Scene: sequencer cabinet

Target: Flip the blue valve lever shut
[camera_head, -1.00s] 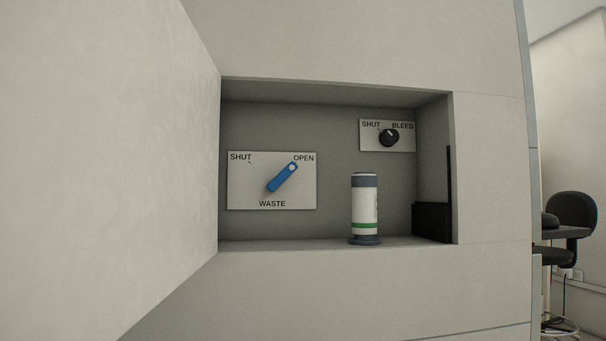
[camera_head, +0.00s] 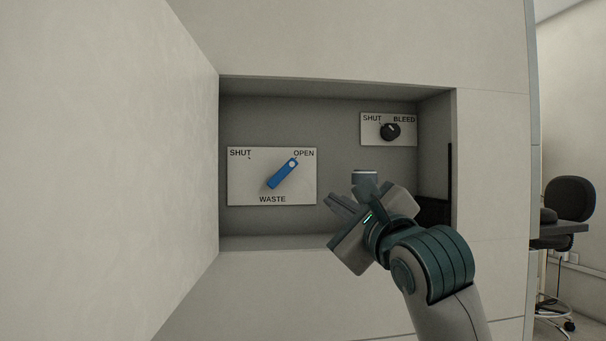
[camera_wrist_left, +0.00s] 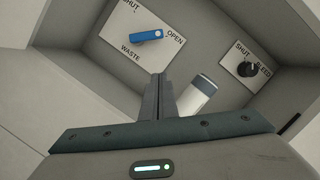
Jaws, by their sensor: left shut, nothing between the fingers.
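The blue valve lever (camera_head: 282,174) is on the white WASTE plate (camera_head: 240,190) at the cabinet recess's back wall. It slants up to the right, its upper end at OPEN; SHUT is at the plate's upper left. The lever also shows in the left wrist view (camera_wrist_left: 146,36). My left gripper (camera_head: 333,200) is in front of the recess, right of the plate and apart from the lever. Its fingers are shut and empty, and they also show in the left wrist view (camera_wrist_left: 158,78). My right gripper is not in view.
A white cartridge (camera_wrist_left: 196,95) with a grey-blue cap (camera_head: 364,178) stands just right of my fingers, mostly hidden by my gripper in the head view. A black BLEED knob (camera_head: 391,131) is at the upper right. An open door panel (camera_head: 130,130) bounds the left.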

